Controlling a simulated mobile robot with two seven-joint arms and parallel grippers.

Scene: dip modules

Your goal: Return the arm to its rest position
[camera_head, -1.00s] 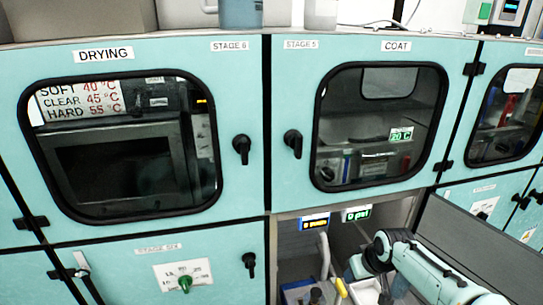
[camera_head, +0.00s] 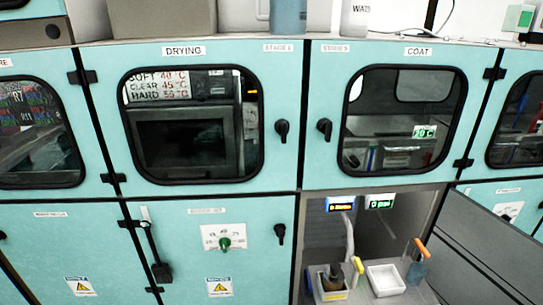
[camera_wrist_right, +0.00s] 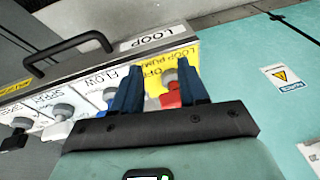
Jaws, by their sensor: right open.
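My right gripper (camera_wrist_right: 160,85) shows in the right wrist view with its two dark blue fingers spread apart. It is open. A red knob (camera_wrist_right: 171,90) on a yellow label shows between the fingers, seemingly beyond them; I cannot tell how far off it is. No arm or gripper of mine shows in the head view, and the left gripper is in neither view.
A valve panel (camera_wrist_right: 45,118) with several knobs and a black handle (camera_wrist_right: 68,50) lie beside the gripper in the wrist view. The head view shows teal cabinets with the drying door (camera_head: 190,180), the coat door (camera_head: 335,170) and an open bay holding a white tray (camera_head: 386,281).

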